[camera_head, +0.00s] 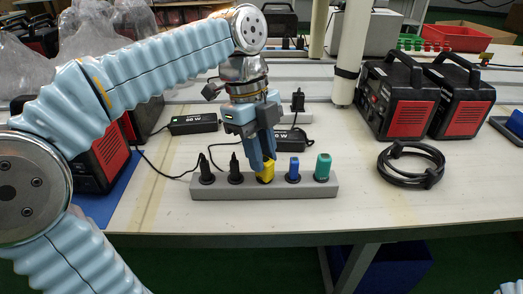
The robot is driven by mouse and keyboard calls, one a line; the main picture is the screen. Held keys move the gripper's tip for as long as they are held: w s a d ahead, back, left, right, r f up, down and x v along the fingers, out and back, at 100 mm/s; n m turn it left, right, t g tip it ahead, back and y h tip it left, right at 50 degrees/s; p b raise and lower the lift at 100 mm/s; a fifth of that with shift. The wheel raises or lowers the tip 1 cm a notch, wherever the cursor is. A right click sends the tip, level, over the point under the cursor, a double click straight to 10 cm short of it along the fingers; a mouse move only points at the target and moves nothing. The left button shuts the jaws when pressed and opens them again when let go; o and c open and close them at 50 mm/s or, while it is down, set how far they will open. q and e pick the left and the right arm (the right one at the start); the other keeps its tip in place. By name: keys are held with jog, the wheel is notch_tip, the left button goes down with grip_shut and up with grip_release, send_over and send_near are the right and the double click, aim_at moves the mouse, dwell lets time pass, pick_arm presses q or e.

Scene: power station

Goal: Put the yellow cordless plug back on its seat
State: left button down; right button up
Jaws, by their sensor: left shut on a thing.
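The yellow plug (265,173) is at the middle of the grey power strip (263,194), between a black plug and a blue plug. My left gripper (262,160) points down over the strip and is shut on the yellow plug. The plug looks upright and sits at or just above its seat; I cannot tell whether it is fully down. The gripper's fingers hide its upper part. My right gripper is not in view.
Two black plugs (236,170) stand left on the strip; a blue plug (292,171) and a green plug (322,167) stand right. Black adapters (194,123) lie behind. A coiled black cable (410,164) and red-black power units (398,100) are at right. The table (355,205) is clear between.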

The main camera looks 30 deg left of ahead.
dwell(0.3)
pick_arm(q)
jog(key=c, duration=0.9)
grip_release()
jog(key=shift+o, duration=0.2)
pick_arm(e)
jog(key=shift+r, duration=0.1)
